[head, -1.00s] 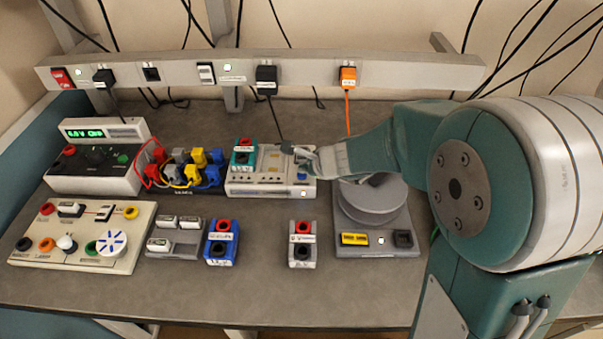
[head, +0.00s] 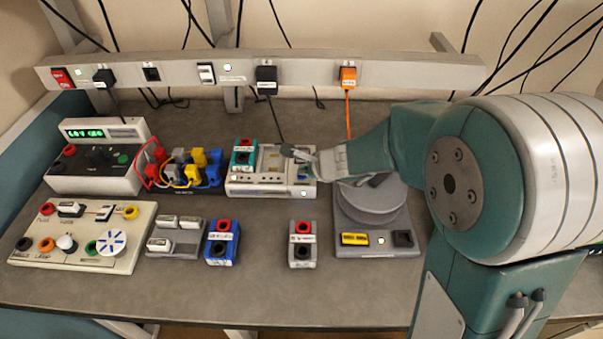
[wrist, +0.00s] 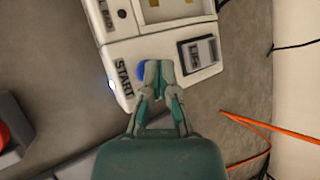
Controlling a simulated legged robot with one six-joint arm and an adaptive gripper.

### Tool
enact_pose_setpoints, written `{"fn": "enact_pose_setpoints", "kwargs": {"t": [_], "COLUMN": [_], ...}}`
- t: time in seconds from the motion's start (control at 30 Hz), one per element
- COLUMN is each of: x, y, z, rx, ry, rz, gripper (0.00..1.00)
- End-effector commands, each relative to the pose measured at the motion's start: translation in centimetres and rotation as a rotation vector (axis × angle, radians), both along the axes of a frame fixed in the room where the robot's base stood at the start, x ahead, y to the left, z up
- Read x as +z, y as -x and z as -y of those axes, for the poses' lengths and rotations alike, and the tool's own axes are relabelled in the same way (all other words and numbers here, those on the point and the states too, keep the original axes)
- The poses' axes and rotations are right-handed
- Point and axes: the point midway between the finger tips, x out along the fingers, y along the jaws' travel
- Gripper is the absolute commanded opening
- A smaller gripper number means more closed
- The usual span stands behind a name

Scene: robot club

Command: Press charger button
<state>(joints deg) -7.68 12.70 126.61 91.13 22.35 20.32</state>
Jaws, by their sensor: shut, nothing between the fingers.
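The charger (head: 270,180) is a white box in the middle of the table, with a teal battery block (head: 243,153) in its left bay. In the wrist view the charger (wrist: 105,25) shows a START label (wrist: 123,78) on its front strip. A blue button (wrist: 142,70) is beside that label, partly hidden by my fingertips. My gripper (wrist: 158,70) is shut and empty, its tips over the button's edge; I cannot tell whether they touch it. In the head view my gripper (head: 303,156) reaches the charger's right end from the right.
A grey turntable unit (head: 375,215) stands right of the charger, under my arm. A blue block (head: 222,242) and a grey block (head: 302,244) sit in front. A meter unit (head: 95,170) with a green display is at the left. An orange cable (wrist: 255,127) lies nearby.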

Motion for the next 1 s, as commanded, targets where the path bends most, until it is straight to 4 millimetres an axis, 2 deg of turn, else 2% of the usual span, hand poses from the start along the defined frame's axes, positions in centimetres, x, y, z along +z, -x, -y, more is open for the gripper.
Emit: {"fn": "enact_pose_setpoints", "kwargs": {"t": [0.4, 0.77, 1.0], "x": [1.5, 1.7, 3.6], "y": [0.0, 0.0, 0.0], "z": [-0.1, -0.1, -0.2], "rx": [0.001, 0.001, 0.001], "ry": [0.001, 0.001, -0.001], "rz": [0.001, 0.0, 0.004], "gripper": [0.0, 0.0, 0.0]}}
